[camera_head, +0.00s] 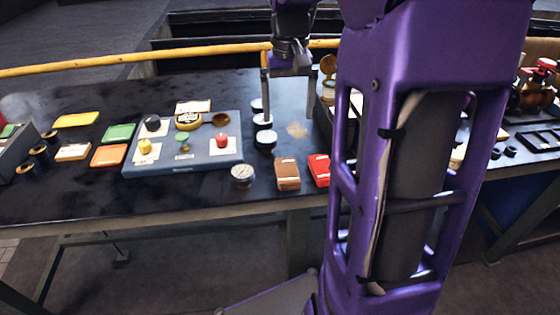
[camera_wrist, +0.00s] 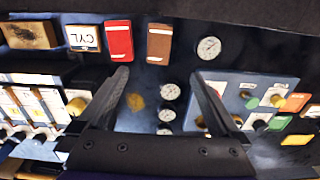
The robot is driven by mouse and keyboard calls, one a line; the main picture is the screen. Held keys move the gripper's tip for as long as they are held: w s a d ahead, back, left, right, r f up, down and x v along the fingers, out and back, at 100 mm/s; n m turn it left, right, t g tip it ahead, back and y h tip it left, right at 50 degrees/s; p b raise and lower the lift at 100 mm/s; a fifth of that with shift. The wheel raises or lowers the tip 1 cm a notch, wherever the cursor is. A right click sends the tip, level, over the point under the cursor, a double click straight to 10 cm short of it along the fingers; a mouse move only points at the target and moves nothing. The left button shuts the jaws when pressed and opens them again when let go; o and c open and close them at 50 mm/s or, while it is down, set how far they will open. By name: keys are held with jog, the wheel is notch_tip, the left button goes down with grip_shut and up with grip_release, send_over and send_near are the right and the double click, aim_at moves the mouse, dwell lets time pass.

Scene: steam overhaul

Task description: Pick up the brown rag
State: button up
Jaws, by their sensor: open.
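The brown rag (camera_head: 287,174) lies folded flat near the front edge of the dark bench in the head view, just left of a red rag (camera_head: 319,170). In the wrist view the brown rag (camera_wrist: 158,43) shows beyond the fingertips, between the red rag (camera_wrist: 118,40) and a round gauge (camera_wrist: 210,47). My gripper (camera_head: 288,97) is open and empty above the bench, farther back than the brown rag. The brown rag is fully visible.
A yellow rail (camera_head: 130,59) runs behind. My purple arm hides the bench's right-middle part.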

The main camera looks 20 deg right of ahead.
jog(key=b, duration=0.2)
send_over(287, 169)
jog(key=f, duration=0.7)
jog(key=s+f, duration=0.1)
jog(key=f, duration=0.3)
jog(key=shift+a+f, duration=0.1)
jog(key=shift+a, duration=0.15)
jog(key=shift+w+d+f+b, duration=0.15)
jog(key=shift+f+b, duration=0.1)
jog(key=shift+f, duration=0.8)
jog(key=shift+w+f+b, duration=0.1)
jog(key=shift+f+b, duration=0.15)
jog(key=shift+f, duration=0.8)
jog(key=shift+w+d+f+b, duration=0.15)
jog(key=shift+f+b, duration=0.1)
jog(key=shift+f, duration=0.8)
jog(key=shift+a, duration=0.1)
jog(key=c, duration=1.3)
